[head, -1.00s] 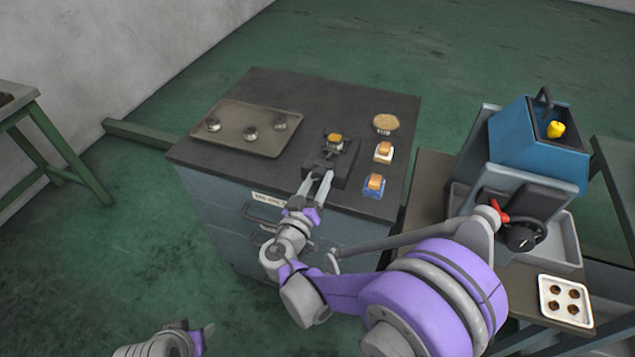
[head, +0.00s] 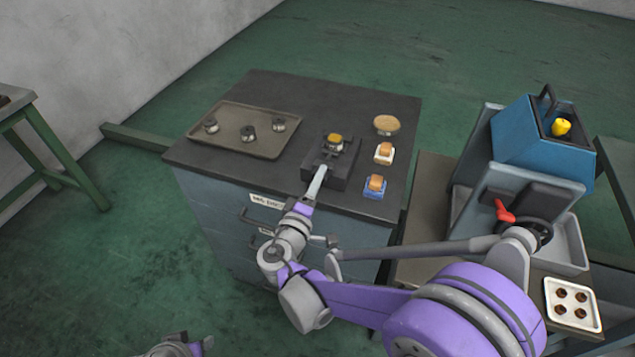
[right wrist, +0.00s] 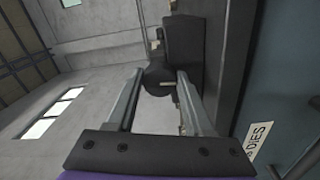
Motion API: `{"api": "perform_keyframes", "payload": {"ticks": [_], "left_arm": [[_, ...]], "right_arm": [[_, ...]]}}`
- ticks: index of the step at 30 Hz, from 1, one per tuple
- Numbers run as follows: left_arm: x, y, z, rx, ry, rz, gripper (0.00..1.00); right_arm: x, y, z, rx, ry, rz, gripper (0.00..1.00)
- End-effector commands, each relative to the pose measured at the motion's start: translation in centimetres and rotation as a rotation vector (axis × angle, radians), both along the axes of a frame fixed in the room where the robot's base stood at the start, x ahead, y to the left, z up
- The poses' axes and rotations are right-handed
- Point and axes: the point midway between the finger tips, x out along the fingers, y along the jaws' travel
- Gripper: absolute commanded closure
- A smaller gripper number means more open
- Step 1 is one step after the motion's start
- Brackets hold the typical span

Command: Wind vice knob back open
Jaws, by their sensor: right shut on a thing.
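The dark vice (head: 340,172) sits at the front edge of the grey cabinet top, with a small yellow-topped piece (head: 335,138) on it. Its dark round knob (right wrist: 157,74) shows between the fingers in the right wrist view; in the head view it is hidden by the gripper. My right gripper (head: 318,182) reaches in from the front and is shut on the knob. In the right wrist view its two fingers (right wrist: 161,84) lie on either side of it. My left gripper (head: 204,346) only just shows at the bottom edge, too little to judge its jaws.
A tray (head: 210,148) with 3 small metal parts lies left on the cabinet top (head: 270,90). A round brown-topped item (head: 386,124) and two small blocks, one white-based (head: 384,153) and one blue-based (head: 375,187), stand right of the vice. A blue machine (head: 540,150) stands at right.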

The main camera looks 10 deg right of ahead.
Motion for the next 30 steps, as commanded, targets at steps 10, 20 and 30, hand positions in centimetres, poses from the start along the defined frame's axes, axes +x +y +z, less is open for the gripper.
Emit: {"api": "perform_keyframes", "payload": {"ticks": [10, 20, 30], "left_arm": [[-0.05, 0.00, -0.36, 0.000, 0.001, 0.000, 0.50], [-0.06, 0.00, -0.39, 0.000, 0.001, 0.000, 0.50], [-0.06, 0.00, -0.39, 0.000, 0.001, 0.000, 0.50]], "right_arm": [[-0.04, 0.01, -0.02, -0.106, 0.073, 0.000, 1.00], [-0.04, 0.00, 0.00, -0.124, 0.085, 0.000, 1.00], [-0.03, 0.01, 0.00, -0.123, 0.084, 0.000, 0.23]]}}
